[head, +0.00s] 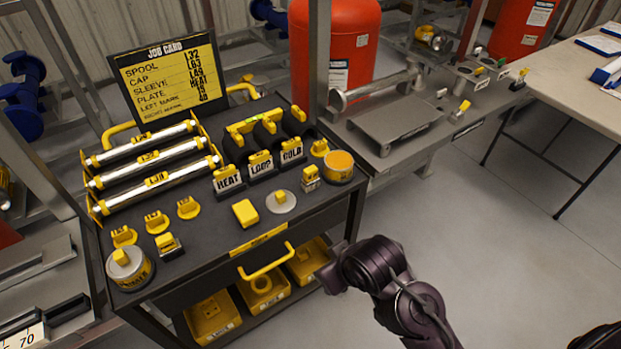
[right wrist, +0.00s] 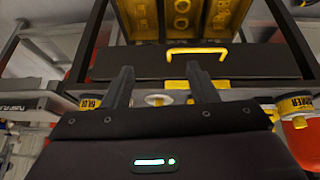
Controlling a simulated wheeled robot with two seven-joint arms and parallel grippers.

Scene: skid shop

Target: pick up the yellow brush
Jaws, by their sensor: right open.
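No item is plainly recognisable as a brush. The likeliest is a small yellow block (head: 245,212) lying on the black cart top near its front edge, left of a pale disc with a yellow knob (head: 281,201). My right gripper (right wrist: 160,67) is open with nothing between its fingers. In the right wrist view it faces the cart's front, which appears upside down. In the head view my right arm reaches in front of the cart's right side, apart from the block. The right fingers are not clear there. My left gripper is not in view.
The cart top (head: 210,245) also holds a pale can (head: 130,268), a yellow-lidded can (head: 338,166), HEAT, LOOP and COLD tags (head: 259,165), and metal rollers (head: 150,160). A yellow drawer handle (head: 267,262) projects in front. Open floor (head: 500,250) lies right.

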